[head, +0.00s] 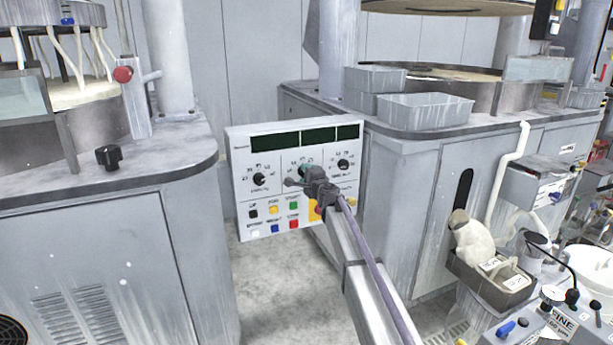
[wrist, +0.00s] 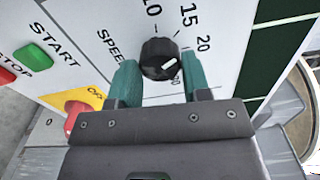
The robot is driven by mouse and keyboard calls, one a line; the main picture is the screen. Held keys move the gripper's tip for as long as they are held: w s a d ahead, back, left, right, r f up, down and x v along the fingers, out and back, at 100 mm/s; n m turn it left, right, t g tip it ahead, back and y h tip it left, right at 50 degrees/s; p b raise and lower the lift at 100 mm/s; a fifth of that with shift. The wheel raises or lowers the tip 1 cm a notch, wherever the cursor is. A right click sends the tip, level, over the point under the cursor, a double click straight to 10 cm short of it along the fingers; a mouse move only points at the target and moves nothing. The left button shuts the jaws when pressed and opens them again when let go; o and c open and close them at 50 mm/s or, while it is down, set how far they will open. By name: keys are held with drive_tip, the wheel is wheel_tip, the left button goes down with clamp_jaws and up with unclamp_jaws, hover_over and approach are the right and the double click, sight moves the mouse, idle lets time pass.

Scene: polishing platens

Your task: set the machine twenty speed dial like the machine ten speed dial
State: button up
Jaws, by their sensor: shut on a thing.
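A white control panel (head: 246,222) stands between two machines. It has three black dials: a left dial (head: 259,180), a middle one mostly hidden by my gripper, and a right dial (head: 343,165). My gripper (head: 304,174) is at the middle dial. In the wrist view its green fingertips (wrist: 160,84) are shut on either side of the black speed dial (wrist: 155,53). The dial's white mark points up and right, roughly toward the printed 20. The numbers 10, 15 and 20 show; lower ones are hidden. I cannot read which machine this panel belongs to.
Below the dials are coloured buttons, among them a green START button (wrist: 34,53), and a red and yellow switch (wrist: 84,104). Grey machine cabinets stand left (head: 110,235) and right (head: 395,205). Grey bins (head: 425,110) sit on the right machine. A black knob (head: 108,157) is on the left one.

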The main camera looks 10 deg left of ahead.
drive_tip(key=shift+n, duration=1)
drive_tip(key=o, duration=0.9)
drive_tip(key=v, duration=1.1)
drive_tip(key=shift+a, duration=0.15)
